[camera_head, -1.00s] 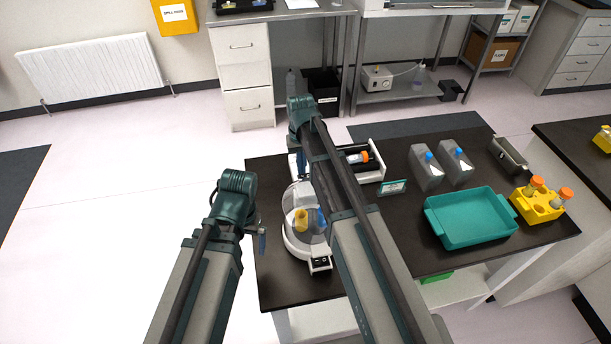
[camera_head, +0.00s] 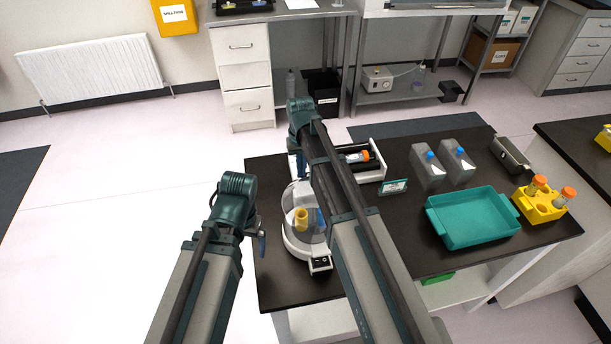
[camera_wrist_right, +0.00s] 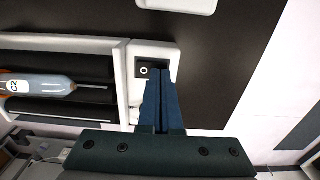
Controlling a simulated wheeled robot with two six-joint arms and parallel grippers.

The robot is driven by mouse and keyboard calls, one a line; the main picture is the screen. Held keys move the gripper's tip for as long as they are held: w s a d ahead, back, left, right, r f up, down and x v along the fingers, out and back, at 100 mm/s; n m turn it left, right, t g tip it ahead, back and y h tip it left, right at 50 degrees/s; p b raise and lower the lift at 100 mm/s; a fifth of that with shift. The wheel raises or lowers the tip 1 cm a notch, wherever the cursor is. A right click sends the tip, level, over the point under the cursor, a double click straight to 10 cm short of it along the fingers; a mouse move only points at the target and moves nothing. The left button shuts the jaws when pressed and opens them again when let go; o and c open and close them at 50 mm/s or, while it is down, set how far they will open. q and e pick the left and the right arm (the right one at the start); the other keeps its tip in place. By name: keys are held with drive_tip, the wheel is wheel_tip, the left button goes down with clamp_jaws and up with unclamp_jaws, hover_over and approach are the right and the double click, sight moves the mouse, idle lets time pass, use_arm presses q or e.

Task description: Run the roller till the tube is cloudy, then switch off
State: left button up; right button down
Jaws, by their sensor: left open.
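The roller (camera_head: 375,172) is a white-framed unit with dark rollers on the black bench, partly hidden by my right arm. An orange-capped tube (camera_head: 358,157) lies on it. In the right wrist view the tube (camera_wrist_right: 40,85) has a white "C2" label and looks pale grey; I cannot tell how cloudy it is. The dark switch (camera_wrist_right: 144,69) with a light ring sits on the roller's white end block. My right gripper (camera_wrist_right: 160,72) is shut and empty, its tips right beside the switch; contact is unclear. My left gripper (camera_head: 262,245) is open and empty, left of the bench.
A white round machine (camera_head: 295,245) with yellow and blue inserts stands in front of the roller. Two blue-capped bottles (camera_head: 427,172), a teal tray (camera_head: 470,240) and a yellow tube rack (camera_head: 540,210) stand to the right. A small green-edged sign (camera_head: 394,187) stands by the roller.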

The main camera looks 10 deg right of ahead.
use_arm(q)
drive_tip(key=shift+f, duration=0.15)
use_arm(e)
drive_tip(key=shift+f, duration=0.2)
drive_tip(key=shift+r, duration=0.1)
use_arm(q)
wheel_tip(320, 180, up, 7)
drive_tip(key=p, duration=0.7)
use_arm(e)
wheel_tip(320, 180, up, 7)
